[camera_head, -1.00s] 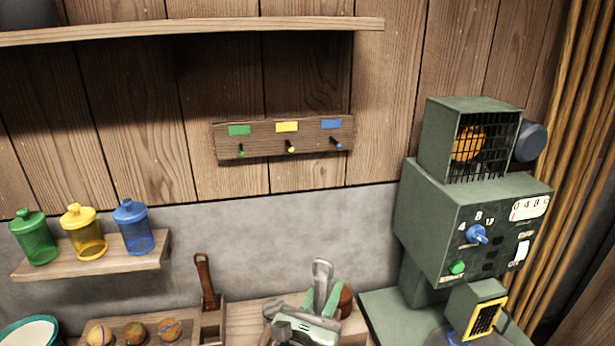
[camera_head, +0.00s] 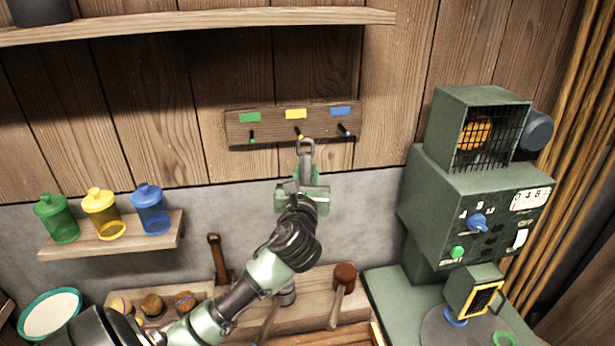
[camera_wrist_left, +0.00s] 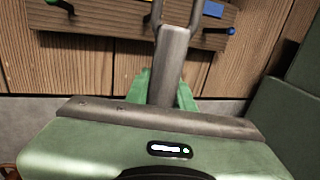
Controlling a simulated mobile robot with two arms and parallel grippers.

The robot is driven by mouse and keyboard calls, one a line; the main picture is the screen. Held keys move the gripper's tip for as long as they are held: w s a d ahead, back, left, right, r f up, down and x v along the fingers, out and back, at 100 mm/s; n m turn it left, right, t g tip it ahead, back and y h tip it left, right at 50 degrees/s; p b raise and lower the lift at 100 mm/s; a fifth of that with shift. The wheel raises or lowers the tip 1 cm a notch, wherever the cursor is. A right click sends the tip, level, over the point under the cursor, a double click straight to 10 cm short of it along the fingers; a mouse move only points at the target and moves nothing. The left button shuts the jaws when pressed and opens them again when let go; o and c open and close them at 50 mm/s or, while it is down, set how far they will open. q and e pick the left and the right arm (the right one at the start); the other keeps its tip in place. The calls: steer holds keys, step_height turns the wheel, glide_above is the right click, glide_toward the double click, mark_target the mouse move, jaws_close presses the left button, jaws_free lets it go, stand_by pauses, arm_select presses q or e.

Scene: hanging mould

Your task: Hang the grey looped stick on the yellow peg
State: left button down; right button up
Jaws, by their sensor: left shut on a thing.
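My left gripper (camera_head: 304,186) is shut on the grey looped stick (camera_head: 306,155) and holds it upright, loop at the top. The stick also shows in the left wrist view (camera_wrist_left: 169,62), rising from between the green fingers (camera_wrist_left: 160,90). The yellow peg (camera_head: 299,132) sticks out of the wooden rack (camera_head: 265,128) under the yellow label (camera_head: 296,114). In the head view the loop appears just below the yellow peg and slightly right of it. I cannot tell how far apart they are in depth. My right gripper is not in view.
A green peg (camera_head: 252,136) and a blue peg (camera_head: 345,130) flank the yellow one. A shelf (camera_head: 200,27) runs above the rack. A green machine (camera_head: 450,190) stands at the right. Colored jars (camera_head: 102,214) stand on a small shelf at the left.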

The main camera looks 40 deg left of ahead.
arm_select(q)
steer(key=shift+w+a+f+b, duration=0.1)
steer(key=shift+w+a+b, duration=0.55)
steer(key=shift+w+a, duration=0.3)
steer(key=shift+w+a+f+b, duration=0.15)
steer(key=shift+w+a+b, duration=0.55)
steer(key=shift+a, duration=0.5)
steer(key=shift+w+a+f+b, duration=0.1)
steer(key=shift+w+a+b, duration=0.45)
steer(key=shift+w+a, duration=0.45)
steer(key=shift+w+a+f, duration=0.1)
steer(key=shift+a+f, duration=0.1)
steer(key=shift+a, duration=0.15)
steer(key=shift+w+a+f+p, duration=0.1)
steer(key=shift+p, duration=0.25)
steer(key=shift+f, duration=0.15)
